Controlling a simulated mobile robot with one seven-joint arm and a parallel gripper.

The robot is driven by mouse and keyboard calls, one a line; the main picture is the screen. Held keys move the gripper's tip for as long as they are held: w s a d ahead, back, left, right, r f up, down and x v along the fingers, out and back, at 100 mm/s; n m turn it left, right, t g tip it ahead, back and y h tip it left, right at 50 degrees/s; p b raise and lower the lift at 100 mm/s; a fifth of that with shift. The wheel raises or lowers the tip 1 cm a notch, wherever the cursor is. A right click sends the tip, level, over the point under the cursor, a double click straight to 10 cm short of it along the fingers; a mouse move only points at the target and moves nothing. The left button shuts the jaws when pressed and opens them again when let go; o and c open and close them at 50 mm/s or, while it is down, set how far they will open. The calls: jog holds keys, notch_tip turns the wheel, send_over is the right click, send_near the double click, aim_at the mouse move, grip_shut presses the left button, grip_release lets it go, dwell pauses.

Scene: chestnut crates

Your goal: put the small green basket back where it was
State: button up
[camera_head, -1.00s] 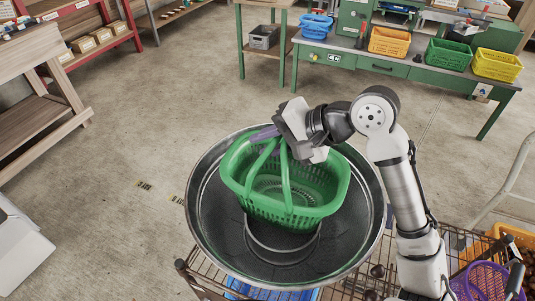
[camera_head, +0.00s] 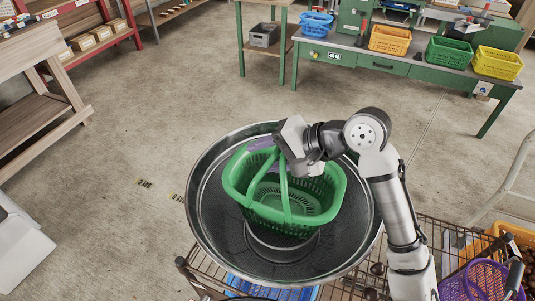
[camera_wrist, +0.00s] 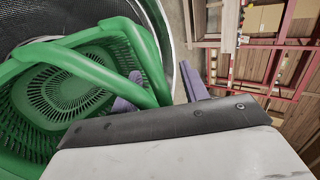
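The small green basket (camera_head: 310,213) is an openwork basket with a raised handle. It is upright over the round dark metal pan (camera_head: 205,215); I cannot tell whether its underside touches the pan. My gripper (camera_head: 265,145) is at its far edge, with purple fingers at the rim near the handle. In the wrist view, my gripper (camera_wrist: 160,90) has one finger on the basket's inner side and one outside, with green rim or handle of the basket (camera_wrist: 150,58) between them. The exact contact is partly hidden by the gripper body.
A green workbench (camera_head: 412,70) at the back holds blue (camera_head: 316,25), orange (camera_head: 390,40), green (camera_head: 449,54) and yellow (camera_head: 498,65) baskets. A wire rack (camera_head: 345,285) is under the pan. A purple basket (camera_head: 488,280) is lower right. The floor left of the pan is clear.

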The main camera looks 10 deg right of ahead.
jog(key=b+v, duration=0.2)
jog(key=v, duration=1)
jog(key=shift+r, duration=0.2)
